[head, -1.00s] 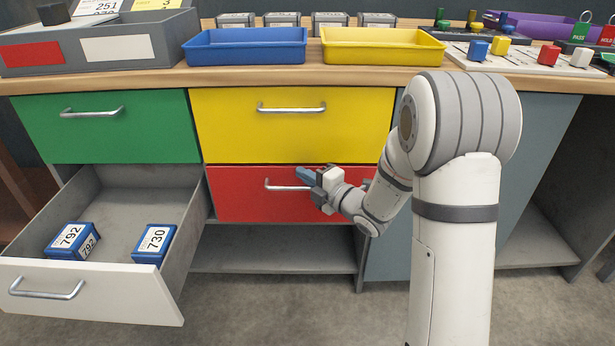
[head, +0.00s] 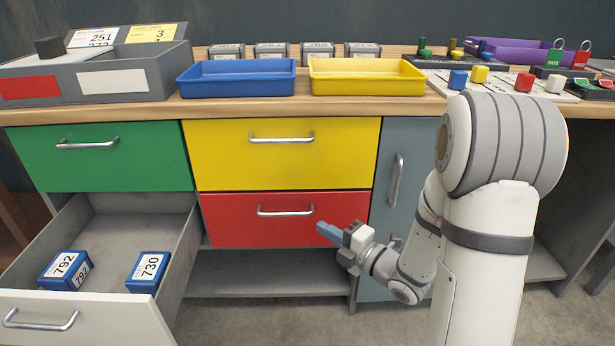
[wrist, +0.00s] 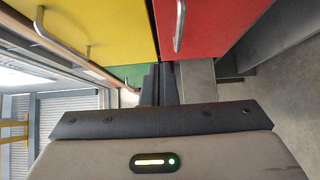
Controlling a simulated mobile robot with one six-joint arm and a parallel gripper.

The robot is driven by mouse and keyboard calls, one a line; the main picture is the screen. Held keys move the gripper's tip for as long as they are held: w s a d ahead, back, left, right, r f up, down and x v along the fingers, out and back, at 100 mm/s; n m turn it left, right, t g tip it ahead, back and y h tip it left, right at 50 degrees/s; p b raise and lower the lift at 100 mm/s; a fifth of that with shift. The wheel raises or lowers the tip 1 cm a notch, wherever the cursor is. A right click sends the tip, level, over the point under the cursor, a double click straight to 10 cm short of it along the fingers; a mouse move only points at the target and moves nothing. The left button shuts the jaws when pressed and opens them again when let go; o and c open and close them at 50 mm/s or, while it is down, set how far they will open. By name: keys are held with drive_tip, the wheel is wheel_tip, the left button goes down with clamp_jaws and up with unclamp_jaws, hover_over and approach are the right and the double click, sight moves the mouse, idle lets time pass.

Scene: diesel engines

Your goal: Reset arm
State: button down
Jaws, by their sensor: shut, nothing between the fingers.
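My gripper (head: 330,233) is in front of the lower right part of the red drawer (head: 240,232), apart from its handle (head: 285,211) and to the right of it. Its fingers are shut and empty, pointing left. In the wrist view the fingers (wrist: 160,85) show at the centre, with the red drawer (wrist: 215,25) and yellow drawer (wrist: 110,22) beyond. The red drawer is closed.
An open white drawer (head: 120,318) at lower left holds two blue boxes, 792 (head: 66,270) and 730 (head: 148,271). The green (head: 100,172) and yellow (head: 220,155) drawers are closed. Blue (head: 238,78) and yellow (head: 367,77) trays stand on the worktop.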

drive_tip(key=d+r+m+g+h+p, duration=0.1)
drive_tip(key=d+r+m+h+p, duration=0.3)
drive_tip(key=r+p, duration=0.3)
drive_tip(key=d+r+m+g+h+p, duration=0.1)
drive_tip(key=d+r+m+h+p, duration=0.1)
drive_tip(key=r+m+h+p, duration=0.4)
drive_tip(key=d+r+m+h+p, duration=0.2)
drive_tip(key=d+r+m+p, duration=0.15)
drive_tip(key=r+p, duration=0.5)
drive_tip(key=s+a+r+m+g+p, duration=0.2)
drive_tip(key=s+r+m+g+p, duration=0.6)
drive_tip(key=s+r+m+p, duration=0.5)
drive_tip(key=s+r+p, duration=0.3)
drive_tip(key=s+r, duration=0.4)
drive_tip(key=shift+s+a+r+g, duration=0.3)
drive_tip(key=shift+a, duration=0.05)
